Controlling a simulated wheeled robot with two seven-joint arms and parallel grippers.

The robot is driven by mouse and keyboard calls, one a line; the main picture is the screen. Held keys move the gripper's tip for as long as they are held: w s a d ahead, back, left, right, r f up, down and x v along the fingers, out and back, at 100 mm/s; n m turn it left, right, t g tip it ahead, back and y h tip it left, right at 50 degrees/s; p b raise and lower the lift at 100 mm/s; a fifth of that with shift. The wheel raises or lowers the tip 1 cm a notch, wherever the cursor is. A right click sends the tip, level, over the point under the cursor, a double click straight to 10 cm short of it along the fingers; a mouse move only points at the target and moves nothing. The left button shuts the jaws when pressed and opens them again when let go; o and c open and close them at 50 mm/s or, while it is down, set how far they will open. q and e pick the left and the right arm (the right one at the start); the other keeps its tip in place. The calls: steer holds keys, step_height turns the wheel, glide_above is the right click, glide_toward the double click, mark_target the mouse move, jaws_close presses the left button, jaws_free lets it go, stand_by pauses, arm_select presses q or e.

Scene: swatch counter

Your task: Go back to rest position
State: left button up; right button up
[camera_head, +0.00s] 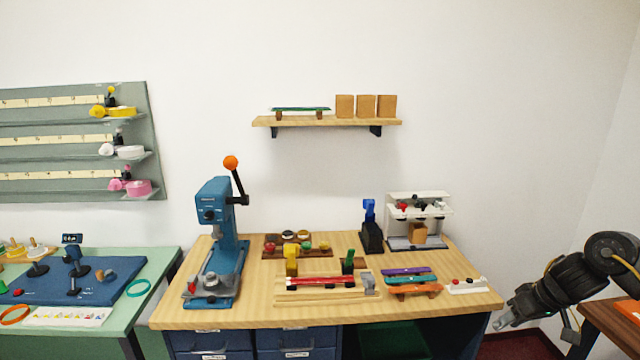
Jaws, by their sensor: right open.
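My right gripper (506,318) is at the lower right, by the right front corner of the wooden counter (460,295). My dark right arm comes in from the right edge. The gripper is open and I see nothing between its fingers. It appears apart from the counter's edge, though the gap is hard to judge. My left gripper and arm are out of view.
A blue press (213,240) with an orange-knobbed lever stands at the counter's left. A white rack (420,215) stands at its back right. A green table (155,275) is at left, a brown table (612,320) at right. A wall shelf (330,122) hangs above.

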steer(key=w+a+f+n+t+y, duration=0.1)
steer(key=w+a+f, duration=0.1)
steer(key=a+f, duration=0.5)
steer(key=w+a+f+n+y, duration=0.1)
steer(key=w+a+f+y, duration=0.15)
steer(key=f, duration=0.75)
steer(key=s+a+f+h, duration=0.1)
steer(key=s+a+f, duration=0.15)
steer(key=f, duration=0.45)
steer(key=s+a+f+m+t, duration=0.1)
steer(key=s+a+f, duration=0.1)
steer(key=s+f, duration=0.35)
steer(key=s+a+f+h, duration=0.1)
steer(key=a+f, duration=0.1)
steer(key=f, duration=0.7)
steer(key=s+a+f+g+h, duration=0.2)
steer(key=s+f, duration=1.3)
steer(key=s, duration=0.5)
steer(key=s+a+f+g+h, duration=0.1)
steer(key=s+f, duration=0.2)
steer(key=s, duration=0.9)
steer(key=s+a+f+g+h, duration=0.1)
steer(key=s+a+f+g, duration=0.1)
steer(key=s, duration=1.1)
steer(key=shift+a+f, duration=0.3)
steer(key=shift+f, duration=0.5)
